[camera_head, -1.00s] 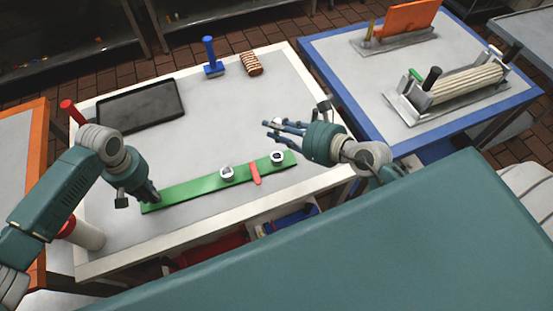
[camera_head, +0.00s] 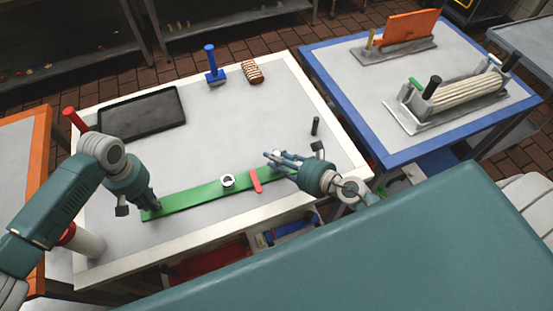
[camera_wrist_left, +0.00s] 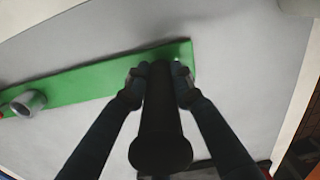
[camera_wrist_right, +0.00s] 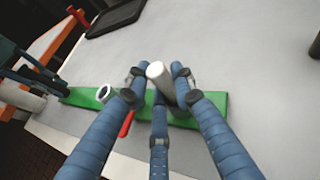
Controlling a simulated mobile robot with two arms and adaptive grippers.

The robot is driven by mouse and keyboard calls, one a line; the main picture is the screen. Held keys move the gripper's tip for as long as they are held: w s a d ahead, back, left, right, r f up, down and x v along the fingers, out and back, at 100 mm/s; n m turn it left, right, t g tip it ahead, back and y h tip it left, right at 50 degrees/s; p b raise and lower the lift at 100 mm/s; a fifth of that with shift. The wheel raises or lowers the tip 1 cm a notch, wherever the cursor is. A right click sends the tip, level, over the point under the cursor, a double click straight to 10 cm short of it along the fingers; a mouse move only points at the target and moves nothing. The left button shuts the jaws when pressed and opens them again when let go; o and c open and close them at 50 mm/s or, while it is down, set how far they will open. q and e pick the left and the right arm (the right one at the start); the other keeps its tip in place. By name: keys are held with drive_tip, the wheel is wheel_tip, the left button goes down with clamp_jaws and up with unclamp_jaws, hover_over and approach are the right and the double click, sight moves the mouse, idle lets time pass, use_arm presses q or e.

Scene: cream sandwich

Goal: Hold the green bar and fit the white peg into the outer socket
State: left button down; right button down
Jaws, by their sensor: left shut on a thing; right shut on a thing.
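The green bar (camera_head: 190,199) lies flat along the table's front edge. A white ring-shaped socket (camera_head: 228,181) stands near its middle, beside a red strip (camera_head: 255,180); the socket also shows in the right wrist view (camera_wrist_right: 105,92). My left gripper (camera_head: 152,207) is shut at the bar's left end, around a dark cylinder (camera_wrist_left: 160,125) that looks like its handle. My right gripper (camera_head: 277,158) is shut on the white peg (camera_wrist_right: 160,76) over the bar's right part. The fingers hide the outer socket, so I cannot tell whether the peg sits in it.
A dark tray (camera_head: 135,112), a blue-handled tool (camera_head: 213,66) and a striped pastry (camera_head: 252,71) sit at the back. A dark cylinder (camera_head: 315,126) stands right of my right gripper. A white roller (camera_head: 85,242) lies left. The table's middle is clear.

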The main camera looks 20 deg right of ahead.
drive_tip(key=shift+s+f, duration=0.2)
drive_tip(key=shift+f, duration=0.15)
drive_tip(key=c, duration=1.5)
unclamp_jaws()
drive_tip(key=shift+o, duration=0.2)
drive_tip(key=shift+d, duration=0.1)
drive_tip(key=shift+r, duration=0.1)
drive_tip(key=v, duration=1.2)
drive_tip(key=shift+r, duration=0.2)
drive_tip(key=shift+w, duration=0.15)
use_arm(q)
drive_tip(key=c, duration=1.3)
unclamp_jaws()
